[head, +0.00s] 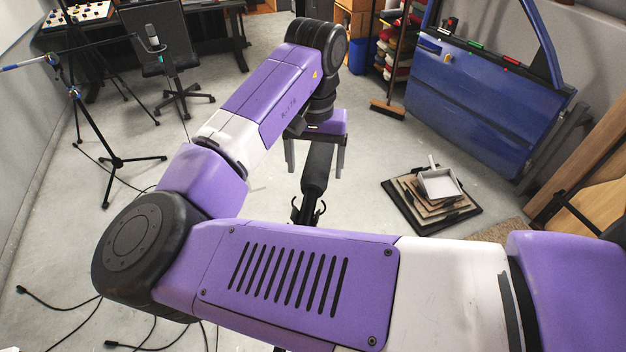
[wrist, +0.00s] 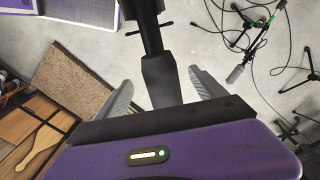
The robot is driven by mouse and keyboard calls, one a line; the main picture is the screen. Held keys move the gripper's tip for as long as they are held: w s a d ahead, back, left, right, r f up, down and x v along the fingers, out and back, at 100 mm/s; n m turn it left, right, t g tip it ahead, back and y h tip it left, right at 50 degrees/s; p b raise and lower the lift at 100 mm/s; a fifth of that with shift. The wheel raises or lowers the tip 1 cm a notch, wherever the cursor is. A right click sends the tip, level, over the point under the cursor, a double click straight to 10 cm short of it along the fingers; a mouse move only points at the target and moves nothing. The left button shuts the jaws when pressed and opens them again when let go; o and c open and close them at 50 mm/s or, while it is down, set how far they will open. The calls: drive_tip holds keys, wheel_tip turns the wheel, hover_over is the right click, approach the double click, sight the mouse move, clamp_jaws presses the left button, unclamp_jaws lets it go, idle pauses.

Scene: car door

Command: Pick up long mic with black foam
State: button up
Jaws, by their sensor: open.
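The long mic with black foam (head: 317,168) is below my gripper (head: 315,158) in the head view. It runs down from between the finger lines to a dark mount (head: 308,208) with hooked arms. In the wrist view the black foam (wrist: 161,82) lies between the two grey fingers of my gripper (wrist: 162,88), with a visible gap on each side. My gripper is open and points down. The mic's upper end is hidden behind the gripper body in the head view. I cannot tell how deep the foam is between the fingers.
A second grey mic (head: 153,37) is on a boom stand at the left, with a tripod (head: 117,163) and cables on the floor. Stacked boards with a white tray (head: 440,184) lie right. A blue car door (head: 480,105) stands behind them.

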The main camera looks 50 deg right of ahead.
drive_tip(key=shift+a+f, duration=0.1)
drive_tip(key=shift+f, duration=1.9)
drive_tip(key=c, duration=1.7)
drive_tip(key=shift+r, duration=0.15)
wheel_tip(320, 180, up, 20)
drive_tip(key=f, duration=0.1)
wheel_tip(320, 180, up, 8)
drive_tip(key=p, duration=0.8)
hover_over(314, 171)
drive_tip(key=shift+f, duration=0.1)
